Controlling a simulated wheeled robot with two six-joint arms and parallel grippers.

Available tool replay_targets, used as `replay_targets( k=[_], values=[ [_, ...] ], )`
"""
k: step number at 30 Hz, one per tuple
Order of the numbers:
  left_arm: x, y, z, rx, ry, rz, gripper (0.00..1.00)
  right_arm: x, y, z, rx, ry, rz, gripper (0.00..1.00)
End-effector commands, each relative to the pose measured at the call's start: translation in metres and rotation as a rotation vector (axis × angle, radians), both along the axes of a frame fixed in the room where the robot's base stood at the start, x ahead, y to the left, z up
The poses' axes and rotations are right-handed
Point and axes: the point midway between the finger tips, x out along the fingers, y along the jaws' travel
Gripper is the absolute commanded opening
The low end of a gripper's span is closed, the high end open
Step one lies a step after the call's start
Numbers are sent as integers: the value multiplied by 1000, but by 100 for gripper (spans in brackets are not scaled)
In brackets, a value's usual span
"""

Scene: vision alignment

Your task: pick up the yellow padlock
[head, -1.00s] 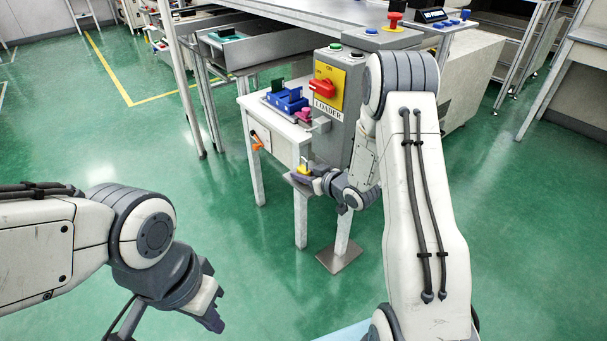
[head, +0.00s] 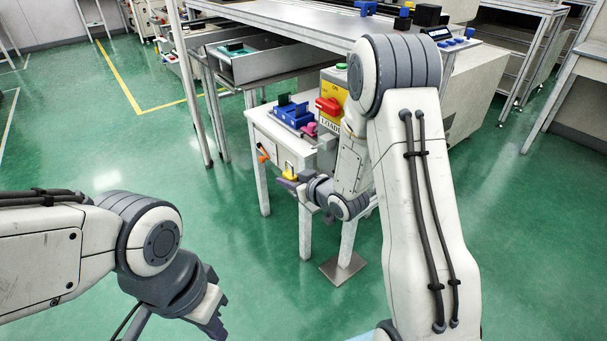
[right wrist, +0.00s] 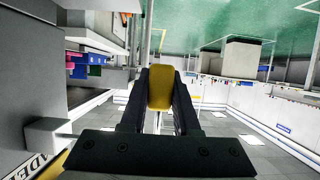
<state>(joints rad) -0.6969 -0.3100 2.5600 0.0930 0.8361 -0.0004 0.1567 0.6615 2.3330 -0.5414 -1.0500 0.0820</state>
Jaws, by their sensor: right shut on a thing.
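The yellow padlock (head: 289,170) is between the fingers of my right gripper (head: 291,181), in front of the small white table. In the right wrist view its yellow body (right wrist: 160,88) sits between the two dark fingers of my right gripper (right wrist: 159,100), which is shut on it. The padlock looks held clear of the table, though the fingers hide part of it. My left gripper (head: 216,318) hangs over the green floor at the lower left, far from the padlock. I cannot tell whether its fingers are apart.
The white table (head: 262,121) carries blue bins (head: 292,116) and a pink piece (head: 310,128). An orange-handled thing (head: 262,152) is at its side. Open floor lies to the left.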

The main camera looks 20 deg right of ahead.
Motion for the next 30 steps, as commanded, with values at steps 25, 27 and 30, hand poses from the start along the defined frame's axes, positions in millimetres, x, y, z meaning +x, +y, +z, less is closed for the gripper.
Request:
replay_targets(
  k=[25,27,30],
  values=[
    [0,0,2,0,0,0,0,-46,128,0,0,-1,-1,0],
    [0,0,2,0,0,0,0,-46,128,0,0,-1,-1,0],
    [0,0,2,0,0,0,0,-46,128,0,0,-1,-1,0]
  ],
)
